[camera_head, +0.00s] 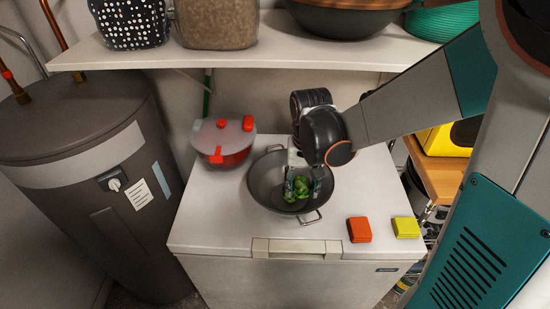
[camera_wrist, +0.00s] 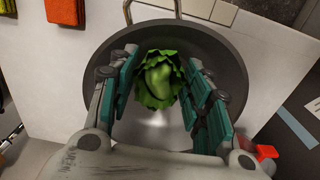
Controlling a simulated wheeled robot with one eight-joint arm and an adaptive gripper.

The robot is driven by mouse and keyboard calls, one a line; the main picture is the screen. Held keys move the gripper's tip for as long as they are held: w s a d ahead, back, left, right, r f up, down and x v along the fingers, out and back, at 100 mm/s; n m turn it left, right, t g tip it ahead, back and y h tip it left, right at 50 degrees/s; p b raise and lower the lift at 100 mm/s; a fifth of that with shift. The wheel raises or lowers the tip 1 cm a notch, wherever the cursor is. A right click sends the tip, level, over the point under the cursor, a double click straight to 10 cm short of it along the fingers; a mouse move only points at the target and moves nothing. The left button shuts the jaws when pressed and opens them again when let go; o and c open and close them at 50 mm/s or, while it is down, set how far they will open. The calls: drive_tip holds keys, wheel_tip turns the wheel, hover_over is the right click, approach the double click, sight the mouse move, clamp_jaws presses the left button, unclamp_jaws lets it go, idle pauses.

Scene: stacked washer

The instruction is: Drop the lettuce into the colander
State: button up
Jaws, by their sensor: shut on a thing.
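The green leafy lettuce (camera_head: 296,189) is between the fingers of my gripper (camera_head: 301,187), inside the outline of the colander. In the wrist view the lettuce (camera_wrist: 160,80) shows between the two teal finger pads of my gripper (camera_wrist: 160,85), which is shut on it. The grey, round, two-handled colander (camera_head: 260,180) stands on the white appliance top, directly below my gripper. Its dark wall (camera_wrist: 225,55) surrounds the lettuce in the wrist view. I cannot tell whether the lettuce touches the colander's bottom.
A red pot with a lid (camera_head: 223,142) stands left of the colander. An orange block (camera_head: 359,230) and a yellow block (camera_head: 406,227) lie to its right on the white top (camera_head: 205,215). A loaded shelf (camera_head: 280,55) hangs behind and above. A dark tank (camera_head: 85,170) stands at left.

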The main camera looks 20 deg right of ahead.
sight(302, 177)
drive_tip(key=w, duration=0.2)
drive_tip(key=w+d, duration=0.1)
drive_tip(key=w, duration=0.1)
drive_tip(key=shift+d, duration=0.2)
drive_tip(key=shift+f+b, duration=0.4)
drive_tip(key=shift+f, duration=0.3)
drive_tip(key=shift+s+f+b, duration=0.1)
drive_tip(key=shift+f+b, duration=0.65)
drive_tip(key=shift+f, duration=2.05)
drive_tip(key=shift+f+b, duration=0.5)
drive_tip(key=shift+f, duration=0.05)
drive_tip(key=o, duration=0.9)
drive_tip(key=shift+c, duration=0.2)
